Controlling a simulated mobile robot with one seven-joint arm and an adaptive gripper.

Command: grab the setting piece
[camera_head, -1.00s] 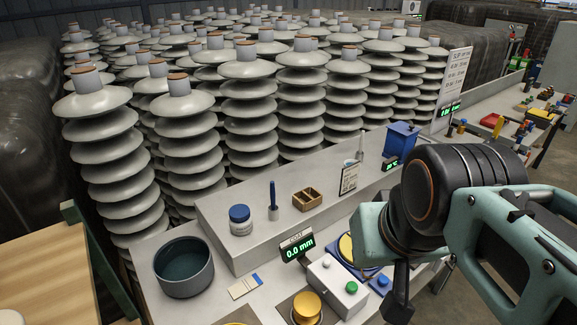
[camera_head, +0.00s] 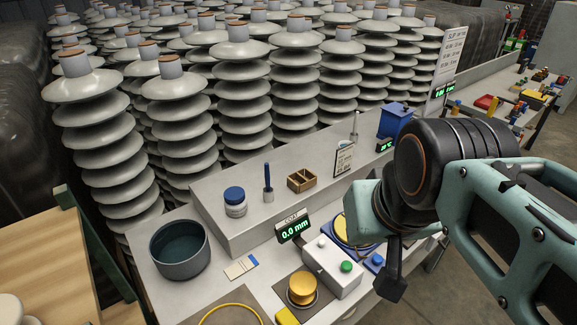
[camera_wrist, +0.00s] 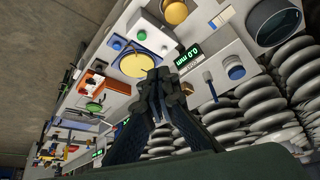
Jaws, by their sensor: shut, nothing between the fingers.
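No piece is labelled as the setting piece, so I cannot tell for sure which it is. A yellow-gold cylinder (camera_head: 302,287) stands on a dark pad in front of the white button box (camera_head: 336,272); it also shows at the top of the wrist view (camera_wrist: 175,11). The coating display (camera_head: 293,230) reads 0.0 mm. My gripper (camera_head: 391,285) is at the bench's front edge, right of the button box. In the wrist view my gripper (camera_wrist: 160,78) is shut and empty, its tips appearing just below the yellow disc (camera_wrist: 136,65).
A dark round bowl (camera_head: 180,262), a blue-capped jar (camera_head: 235,203), a blue pen-like tool in a stand (camera_head: 268,185) and a small wooden box (camera_head: 302,180) stand on the bench and its raised shelf. Insulator stacks (camera_head: 245,100) fill the space behind. Open floor lies right.

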